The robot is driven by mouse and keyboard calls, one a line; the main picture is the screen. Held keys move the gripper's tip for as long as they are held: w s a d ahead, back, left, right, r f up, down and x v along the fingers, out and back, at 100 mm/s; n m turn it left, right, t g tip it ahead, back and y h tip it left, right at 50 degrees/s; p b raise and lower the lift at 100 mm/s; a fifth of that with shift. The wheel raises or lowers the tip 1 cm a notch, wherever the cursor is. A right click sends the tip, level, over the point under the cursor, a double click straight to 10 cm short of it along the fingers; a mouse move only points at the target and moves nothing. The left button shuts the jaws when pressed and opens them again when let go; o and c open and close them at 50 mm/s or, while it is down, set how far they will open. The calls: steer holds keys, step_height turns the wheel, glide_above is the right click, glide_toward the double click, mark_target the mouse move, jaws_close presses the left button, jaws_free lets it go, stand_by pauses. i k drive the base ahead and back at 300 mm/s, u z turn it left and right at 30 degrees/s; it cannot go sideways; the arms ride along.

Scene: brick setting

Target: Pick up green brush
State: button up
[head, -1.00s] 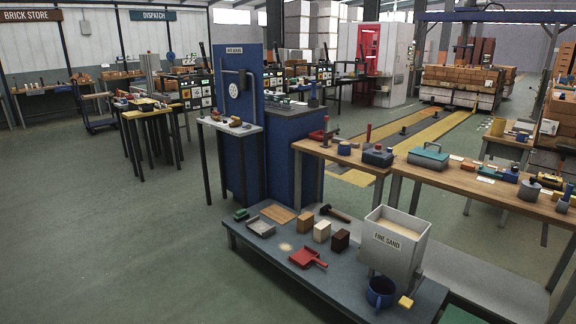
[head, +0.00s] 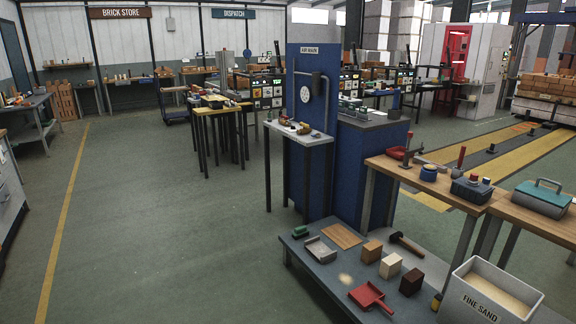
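My gripper does not show in the head view.
A blue cabinet (head: 356,165) stands behind. Open floor (head: 170,230) lies to the left.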

mark_target(300, 232)
steer(key=u, duration=0.3)
steer(key=i, duration=0.85)
steer(key=u, duration=0.4)
steer(key=i, duration=0.8)
steer(key=u, duration=0.55)
steer(key=i, duration=1.6)
steer(key=u, duration=0.3)
